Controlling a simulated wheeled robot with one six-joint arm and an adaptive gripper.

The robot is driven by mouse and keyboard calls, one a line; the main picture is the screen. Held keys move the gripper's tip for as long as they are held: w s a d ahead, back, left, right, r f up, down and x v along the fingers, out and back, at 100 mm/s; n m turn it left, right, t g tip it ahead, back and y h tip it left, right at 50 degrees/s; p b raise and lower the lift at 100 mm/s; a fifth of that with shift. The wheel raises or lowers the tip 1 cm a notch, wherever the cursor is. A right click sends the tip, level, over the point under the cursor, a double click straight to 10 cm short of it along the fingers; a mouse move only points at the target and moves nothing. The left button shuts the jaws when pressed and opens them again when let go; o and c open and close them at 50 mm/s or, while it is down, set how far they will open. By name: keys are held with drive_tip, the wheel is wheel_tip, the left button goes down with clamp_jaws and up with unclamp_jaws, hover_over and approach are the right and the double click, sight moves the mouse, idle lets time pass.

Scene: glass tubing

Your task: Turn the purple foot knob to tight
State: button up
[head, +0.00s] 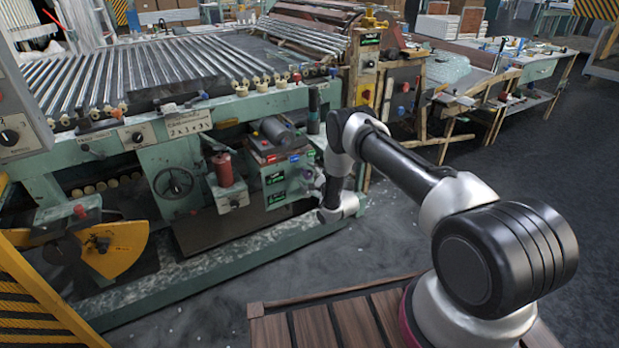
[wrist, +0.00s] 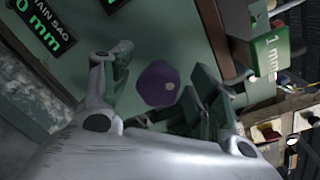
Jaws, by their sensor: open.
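The purple foot knob (wrist: 158,84) shows in the wrist view on a pale green machine face. It is many-sided, with a small light spot on its right part. My gripper (wrist: 162,77) is open, with one finger to the left of the knob and the other to its right. Neither finger clearly touches the knob, and their exact depth beside it is hard to tell. In the head view my arm reaches down to the green machine's front corner; I cannot make out the knob there.
A dark display (wrist: 40,28) reading "chain sag" and "0 mm" is at the wrist view's upper left. A green block marked "1 mm" (wrist: 271,52) stands to the right. In the head view, a red cylinder (head: 222,170) and a handwheel (head: 173,182) are left of my arm.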

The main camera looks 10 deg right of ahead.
drive_tip(key=v, duration=1.2)
